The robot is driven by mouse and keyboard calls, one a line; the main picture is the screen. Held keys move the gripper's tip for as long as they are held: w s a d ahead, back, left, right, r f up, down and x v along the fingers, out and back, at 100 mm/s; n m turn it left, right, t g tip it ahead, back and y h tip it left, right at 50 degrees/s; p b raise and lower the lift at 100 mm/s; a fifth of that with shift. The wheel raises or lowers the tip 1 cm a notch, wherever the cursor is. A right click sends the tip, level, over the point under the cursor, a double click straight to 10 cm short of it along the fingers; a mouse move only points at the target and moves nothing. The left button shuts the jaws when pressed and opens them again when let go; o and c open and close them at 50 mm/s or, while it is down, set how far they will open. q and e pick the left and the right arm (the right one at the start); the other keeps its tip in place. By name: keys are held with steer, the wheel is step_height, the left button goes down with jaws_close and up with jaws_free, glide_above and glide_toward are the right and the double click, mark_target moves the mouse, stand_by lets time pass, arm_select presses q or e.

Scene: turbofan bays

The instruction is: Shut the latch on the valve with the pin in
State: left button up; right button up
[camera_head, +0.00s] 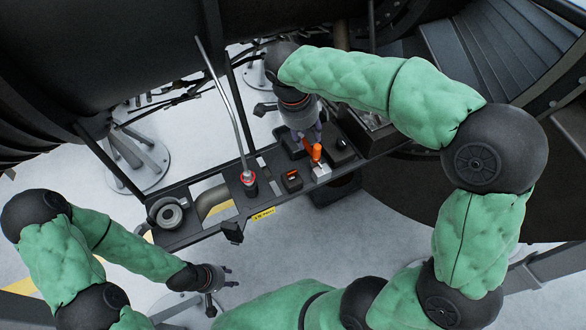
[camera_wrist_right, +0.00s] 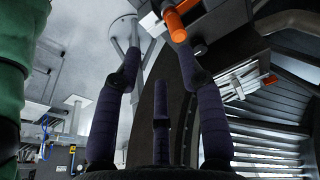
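A white block with an upright orange handle (camera_head: 317,153) sits on the dark bench rail in the head view. I cannot tell which part is the latch or whether a pin is in it. My right gripper (camera_head: 310,133) reaches down just above and behind this handle, hiding some parts. In the right wrist view its fingers (camera_wrist_right: 158,50) are spread, with nothing seen held between them. An orange cylinder (camera_wrist_right: 176,24) shows by the right-hand fingertip there; contact is unclear. My left gripper (camera_head: 231,277) is open and empty, below the rail's left part.
A small black box with a red mark (camera_head: 291,180) is left of the handle. A long metal rod (camera_head: 222,105) rises from a red-ringed socket (camera_head: 249,181). A round grey fitting (camera_head: 170,214) lies at the rail's left end. Dark engine casings stand behind; the floor in front is clear.

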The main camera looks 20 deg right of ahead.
mark_target(293, 172)
steer(key=a+f+y+p, duration=0.1)
steer(key=f+y+p, duration=0.1)
steer(key=f, duration=0.2)
steer(key=a+f+y+p, duration=0.1)
steer(key=f+y+p, duration=0.1)
steer(key=f+p, duration=0.1)
steer(key=a+f+n+y+p, duration=0.1)
steer(key=f+y+p, duration=0.1)
steer(key=f, duration=0.4)
steer(key=shift+s+a+f+g+y+p, duration=0.1)
steer(key=shift+s+a+g+y+p, duration=0.25)
steer(key=shift+y, duration=0.25)
steer(key=shift+d, duration=0.1)
jaws_close()
